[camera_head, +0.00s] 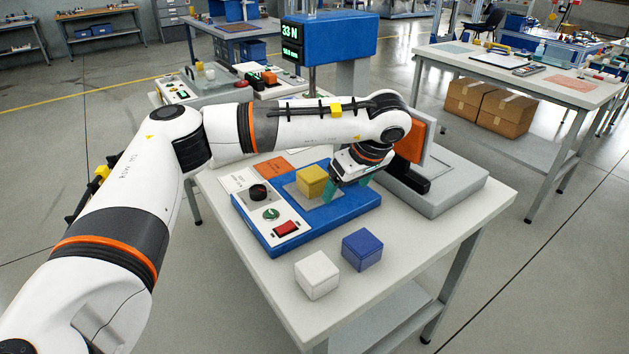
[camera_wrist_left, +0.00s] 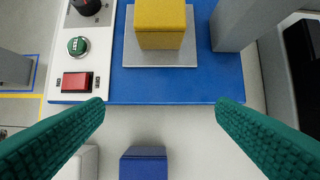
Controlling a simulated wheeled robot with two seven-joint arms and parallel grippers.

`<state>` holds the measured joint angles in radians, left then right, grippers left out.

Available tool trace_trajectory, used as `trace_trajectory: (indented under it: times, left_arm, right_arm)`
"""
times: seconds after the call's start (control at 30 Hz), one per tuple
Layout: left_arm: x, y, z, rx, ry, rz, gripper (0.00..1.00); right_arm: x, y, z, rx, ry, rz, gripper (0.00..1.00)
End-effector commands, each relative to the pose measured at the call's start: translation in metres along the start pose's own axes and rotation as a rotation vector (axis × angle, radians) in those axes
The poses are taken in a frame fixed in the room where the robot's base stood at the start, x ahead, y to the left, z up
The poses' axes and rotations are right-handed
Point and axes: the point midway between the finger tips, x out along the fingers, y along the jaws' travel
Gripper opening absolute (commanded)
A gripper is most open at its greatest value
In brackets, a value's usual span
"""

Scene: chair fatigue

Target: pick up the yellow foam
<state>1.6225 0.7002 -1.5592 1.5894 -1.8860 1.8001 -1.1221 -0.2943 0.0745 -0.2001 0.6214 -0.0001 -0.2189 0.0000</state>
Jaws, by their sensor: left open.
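The yellow foam (camera_head: 312,181) is a small block on a grey plate (camera_head: 301,194) set in a blue tester base (camera_head: 320,221). In the left wrist view the yellow foam (camera_wrist_left: 160,24) sits at the top centre, beyond the fingertips and apart from them. My left gripper (camera_head: 347,187) is just right of the foam in the head view, with green finger pads. In the left wrist view my left gripper (camera_wrist_left: 160,110) is wide open, with nothing between its fingers. My right gripper does not show.
A white block (camera_head: 316,275) and a blue block (camera_head: 362,250) sit on the white table (camera_head: 283,292) in front of the base. The base carries a black knob (camera_head: 258,193), green button (camera_head: 271,215) and red switch (camera_head: 286,229). A grey machine stand (camera_head: 440,187) rises close right of the gripper.

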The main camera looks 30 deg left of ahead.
Motion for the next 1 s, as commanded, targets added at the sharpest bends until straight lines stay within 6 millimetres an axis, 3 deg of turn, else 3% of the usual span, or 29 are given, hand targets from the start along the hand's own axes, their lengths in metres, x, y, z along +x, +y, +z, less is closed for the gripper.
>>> trace_trajectory:
  times: [0.03,0.17,0.4,0.63,1.0]
  left_arm:
    - [0.004,0.001,0.013,-0.007,0.002,0.002,0.80]
    - [0.015,0.001,0.039,-0.006,0.003,0.001,0.80]
    - [0.032,0.000,0.077,-0.003,0.004,0.000,0.80]
    - [0.042,0.000,0.086,0.000,0.005,0.000,0.80]
    - [0.086,0.000,0.085,-0.001,0.004,0.000,0.80]
  right_arm:
    - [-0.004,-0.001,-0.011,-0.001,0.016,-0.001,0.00]
    - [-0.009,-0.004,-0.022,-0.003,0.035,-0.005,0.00]
    - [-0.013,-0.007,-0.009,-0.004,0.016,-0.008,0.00]
    - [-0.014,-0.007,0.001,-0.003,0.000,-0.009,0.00]
    - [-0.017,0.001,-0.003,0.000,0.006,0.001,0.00]
